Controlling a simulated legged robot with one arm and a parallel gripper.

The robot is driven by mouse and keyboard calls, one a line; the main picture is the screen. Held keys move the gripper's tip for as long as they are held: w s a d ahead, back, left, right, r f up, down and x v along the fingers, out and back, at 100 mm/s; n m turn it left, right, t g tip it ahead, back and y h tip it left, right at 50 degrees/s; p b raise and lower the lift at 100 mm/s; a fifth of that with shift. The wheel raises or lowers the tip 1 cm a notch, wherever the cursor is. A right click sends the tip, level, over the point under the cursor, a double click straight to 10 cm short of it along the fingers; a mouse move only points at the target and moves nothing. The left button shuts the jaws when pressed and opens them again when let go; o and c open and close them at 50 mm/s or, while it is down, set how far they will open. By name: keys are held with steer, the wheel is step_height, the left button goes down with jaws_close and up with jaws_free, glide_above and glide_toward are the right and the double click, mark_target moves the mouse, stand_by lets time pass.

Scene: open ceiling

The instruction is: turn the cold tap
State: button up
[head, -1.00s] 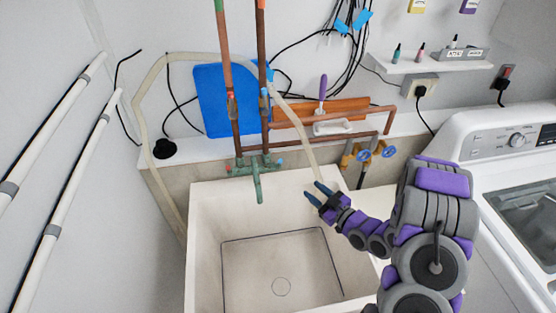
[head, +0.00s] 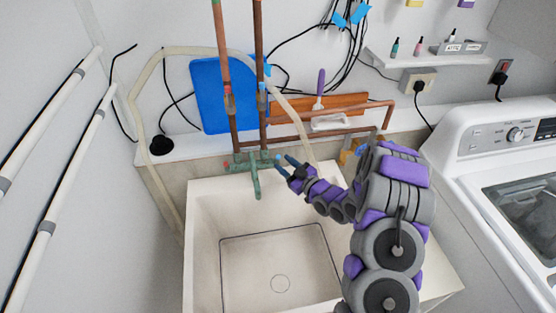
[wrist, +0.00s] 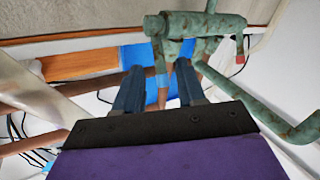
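The green, weathered tap body (head: 254,163) is on the wall above the sink, its spout (head: 256,184) pointing down into it. The cold tap's small blue handle is at the right end of the body; in the head view it is hard to separate from my fingertips. My gripper (head: 284,161) is beside that end with its two fingers apart. In the wrist view the fingers of my gripper (wrist: 158,82) stand either side of the blue handle (wrist: 160,64). I cannot tell whether they touch it. The red handle (wrist: 240,59) is at the other end.
The white sink (head: 205,250) is below my arm. Copper pipes (head: 229,105) rise above the tap, with a blue board (head: 205,95) behind. A pale hose (head: 155,75) loops around. A washing machine (head: 470,125) stands at the right.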

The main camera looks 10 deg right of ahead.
mark_target(278, 161)
steer(key=shift+x, duration=2.1)
steer(key=shift+c, duration=0.5)
jaws_close()
